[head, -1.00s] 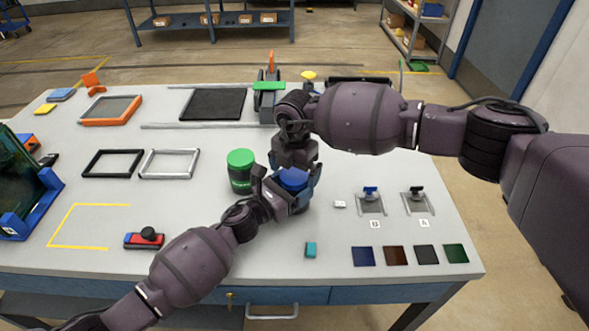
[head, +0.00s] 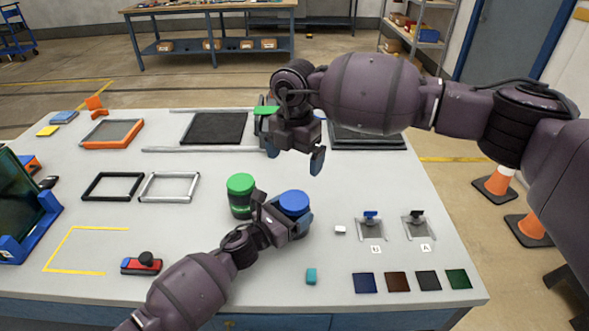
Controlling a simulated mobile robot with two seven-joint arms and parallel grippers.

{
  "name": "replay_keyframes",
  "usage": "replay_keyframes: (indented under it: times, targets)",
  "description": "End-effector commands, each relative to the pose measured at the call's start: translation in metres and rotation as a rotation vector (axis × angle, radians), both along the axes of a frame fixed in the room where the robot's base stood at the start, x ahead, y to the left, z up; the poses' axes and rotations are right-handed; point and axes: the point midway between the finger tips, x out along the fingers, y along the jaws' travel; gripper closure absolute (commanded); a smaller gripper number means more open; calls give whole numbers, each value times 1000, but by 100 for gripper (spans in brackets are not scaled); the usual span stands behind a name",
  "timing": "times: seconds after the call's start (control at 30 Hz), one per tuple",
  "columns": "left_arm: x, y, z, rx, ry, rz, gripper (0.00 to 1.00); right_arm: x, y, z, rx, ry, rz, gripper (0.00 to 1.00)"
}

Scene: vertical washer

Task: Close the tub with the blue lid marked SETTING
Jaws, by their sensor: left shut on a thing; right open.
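The blue lid (head: 294,202) sits on top of a tub on the table, right of the green-lidded tub (head: 240,195). The tub under the blue lid is mostly hidden by my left gripper, and no marking on it can be read. My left gripper (head: 294,222) is shut around this tub, just below the lid. My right gripper (head: 297,163) is open and empty, above and behind the blue lid, clear of it. Whether the lid is fully seated cannot be told.
Two small clamp fixtures (head: 370,228) stand to the right. A teal block (head: 311,276) and a small white block (head: 340,229) lie near the tub. Empty black (head: 112,186) and silver (head: 169,186) frames lie left. Coloured squares (head: 397,282) lie at the front right.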

Motion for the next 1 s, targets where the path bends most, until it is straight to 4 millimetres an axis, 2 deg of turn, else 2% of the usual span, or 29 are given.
replay_keyframes:
  times: [0.37,0.4,0.5,0.77,1.0]
  targets:
    - [0,0,0,1,1,1,84,0,0,6,0,0,0,0]
    - [0,0,0,1,0,1,15,0,0,6,0,0,0,0]
    - [0,0,0,1,1,0,0,0,0,6,0,0,0,0]
    - [-1,1,0,1,1,0,0,0,0,6,0,0,0,0]
    - [-20,21,-1,2,1,1,0,0,0,7,0,-1,1,0]
